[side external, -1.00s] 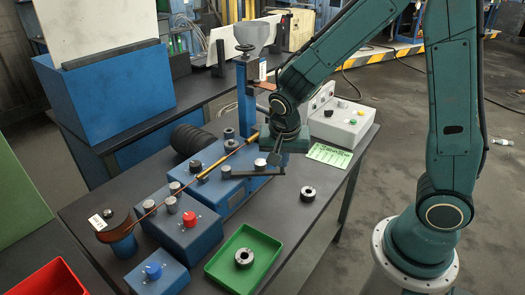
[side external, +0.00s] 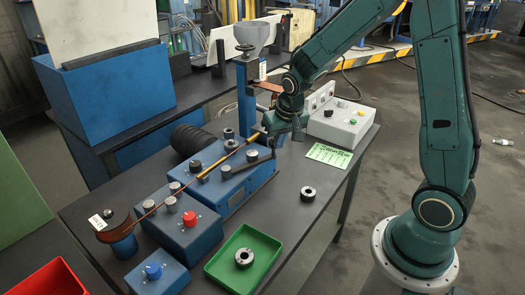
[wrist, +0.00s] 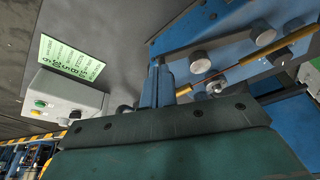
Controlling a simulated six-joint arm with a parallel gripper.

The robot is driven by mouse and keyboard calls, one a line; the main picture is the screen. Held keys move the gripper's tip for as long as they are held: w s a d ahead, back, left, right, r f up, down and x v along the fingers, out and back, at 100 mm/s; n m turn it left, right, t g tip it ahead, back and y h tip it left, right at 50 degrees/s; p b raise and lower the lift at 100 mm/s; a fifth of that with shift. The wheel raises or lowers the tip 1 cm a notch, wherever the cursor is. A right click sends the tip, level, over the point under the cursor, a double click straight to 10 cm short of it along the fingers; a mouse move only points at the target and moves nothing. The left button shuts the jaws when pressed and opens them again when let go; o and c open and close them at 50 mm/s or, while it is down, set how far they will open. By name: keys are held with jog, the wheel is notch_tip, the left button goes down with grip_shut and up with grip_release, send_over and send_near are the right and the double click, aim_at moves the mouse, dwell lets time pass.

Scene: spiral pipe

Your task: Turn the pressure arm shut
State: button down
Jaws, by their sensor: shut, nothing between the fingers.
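The pressure arm (side external: 262,160) is a dark lever on top of the long blue machine (side external: 241,188). It slants from a grey knob (side external: 225,172) up and right towards my gripper. A second grey knob (side external: 252,155) stands close beside the lever. My gripper (side external: 271,147) is shut and empty, pointing down at the lever's far end; I cannot tell if it touches. In the wrist view my shut fingers (wrist: 157,72) are beside the blue machine (wrist: 190,35). A copper-coloured rod (side external: 212,170) runs along the machine; it also shows in the wrist view (wrist: 290,42).
A control box (side external: 340,124) and a green card (side external: 329,154) lie to the right. A dark ring (side external: 308,193) and a green tray (side external: 243,258) with another ring are nearer. A blue post (side external: 247,95) stands behind the machine. The table right of the machine is mostly clear.

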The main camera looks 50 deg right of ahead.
jog(key=w+n, duration=0.1)
jog(key=w+d+n, duration=0.1)
jog(key=shift+w+d+y, duration=0.3)
jog(key=shift+w+d+n+y, duration=0.15)
jog(key=shift+w+d+n, duration=0.05)
jog(key=shift+w+n, duration=0.4)
jog(key=shift+w+d+n+y, duration=0.15)
jog(key=shift+w+n, duration=0.35)
jog(key=shift+w, duration=0.1)
jog(key=shift+t, duration=0.3)
jog(key=shift+s, duration=0.1)
jog(key=shift+s+a+r, duration=0.1)
jog(key=shift+s+r, duration=0.05)
jog(key=shift+s, duration=0.4)
jog(key=s+v, duration=0.2)
jog(key=v, duration=0.9)
jog(key=shift+a+f, duration=0.25)
jog(key=shift+f, duration=0.05)
jog(key=shift+s, duration=0.15)
